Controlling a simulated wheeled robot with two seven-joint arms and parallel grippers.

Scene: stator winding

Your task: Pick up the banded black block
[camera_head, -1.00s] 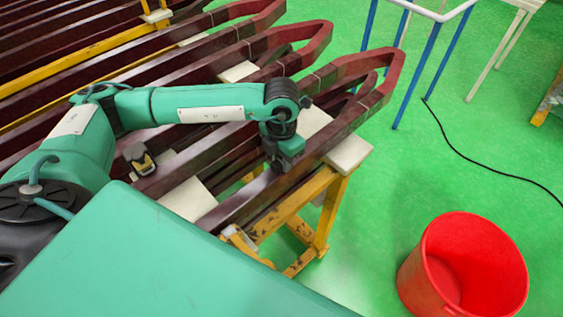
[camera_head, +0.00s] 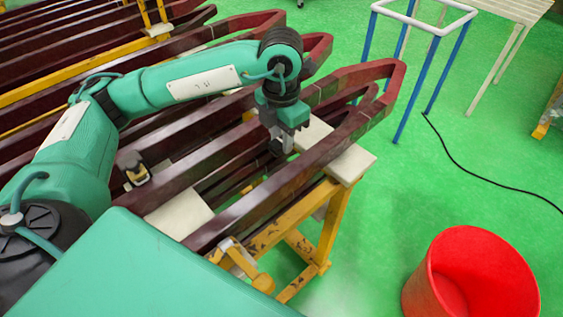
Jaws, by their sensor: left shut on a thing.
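My left gripper (camera_head: 284,142) points down above the dark red bars, near the pale support block at the front right. It is shut on a small black block (camera_head: 276,148), which shows just below the fingers. The fingers cover much of this block, and its bands cannot be made out. Another small black piece with a yellowish part (camera_head: 134,168) sits among the bars at the left, well apart from the gripper. My right gripper is not in view.
Long dark red bars (camera_head: 275,190) with looped ends lie across a yellow stand (camera_head: 327,237). Pale blocks (camera_head: 352,166) support them. A red bucket (camera_head: 425,286) stands at the lower right. A blue-legged frame (camera_head: 409,108) stands behind.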

